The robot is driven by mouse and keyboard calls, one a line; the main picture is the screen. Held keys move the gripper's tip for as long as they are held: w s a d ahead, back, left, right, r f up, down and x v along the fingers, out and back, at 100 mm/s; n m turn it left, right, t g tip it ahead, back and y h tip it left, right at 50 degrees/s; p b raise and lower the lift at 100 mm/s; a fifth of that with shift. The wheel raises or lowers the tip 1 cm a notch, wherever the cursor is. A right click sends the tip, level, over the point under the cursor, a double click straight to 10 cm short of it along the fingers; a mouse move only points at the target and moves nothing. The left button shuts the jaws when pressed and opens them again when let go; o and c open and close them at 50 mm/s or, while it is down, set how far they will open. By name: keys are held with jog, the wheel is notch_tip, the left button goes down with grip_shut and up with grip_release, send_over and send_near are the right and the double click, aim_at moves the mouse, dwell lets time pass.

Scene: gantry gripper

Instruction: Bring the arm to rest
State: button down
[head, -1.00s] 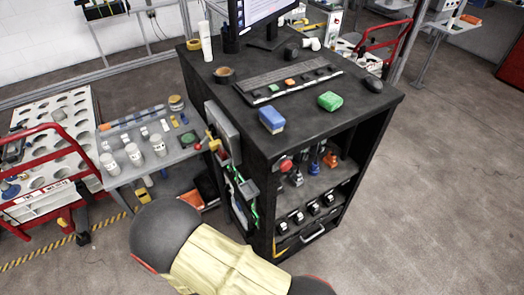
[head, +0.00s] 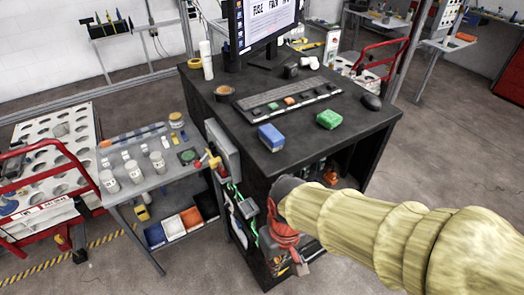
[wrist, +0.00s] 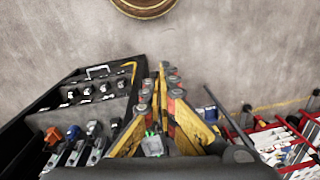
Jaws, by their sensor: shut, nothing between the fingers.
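My arm (head: 360,230), in a pale yellow cover, reaches in from the lower right of the head view to the front of the black workstation (head: 330,150). My gripper (head: 300,266) hangs down at the arm's end, low in front of the workstation's shelves; its fingers are small and partly unclear there. In the wrist view, my gripper (wrist: 165,72) shows yellow fingers with red and dark joints. They are together, with nothing seen between the tips, over bare floor. The workstation's shelves stand to the left of the fingers.
A blue block (head: 271,137), a green block (head: 328,119) and a keyboard (head: 290,96) lie on the workstation top, below a monitor (head: 265,22). A grey side table (head: 150,182) with jars and a red cart (head: 45,215) stand left. The floor at right is open.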

jog(key=d+r+m+t, duration=0.4)
jog(key=d+r+t, duration=0.1)
jog(key=d+r, duration=0.9)
jog(key=shift+s+d+r+m+t+h, duration=0.15)
jog(key=shift+d+r+m+t+h, duration=0.2)
jog(key=shift+d, duration=0.45)
jog(key=c, duration=2.6)
grip_release()
